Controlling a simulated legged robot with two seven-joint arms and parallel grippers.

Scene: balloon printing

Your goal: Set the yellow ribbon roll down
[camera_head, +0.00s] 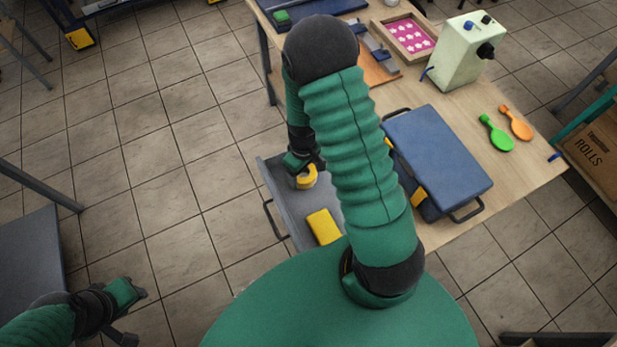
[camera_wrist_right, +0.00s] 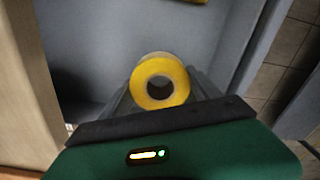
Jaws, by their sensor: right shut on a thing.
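The yellow ribbon roll (camera_head: 306,177) is at my right gripper (camera_head: 303,168), over or in a grey open drawer or tray (camera_head: 287,205) at the table's near left side. I cannot tell whether the roll touches that floor. My left gripper (camera_head: 133,312) is at the lower left, away from the table, and its fingers are unclear.
A yellow block (camera_head: 324,227) lies in the tray's near end. On the wooden table (camera_head: 470,155) are a blue case-like box (camera_head: 440,150), green (camera_head: 497,137) and orange (camera_head: 517,123) paddle shapes, a pale green machine (camera_head: 460,55) and a pink-lined tray (camera_head: 432,40).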

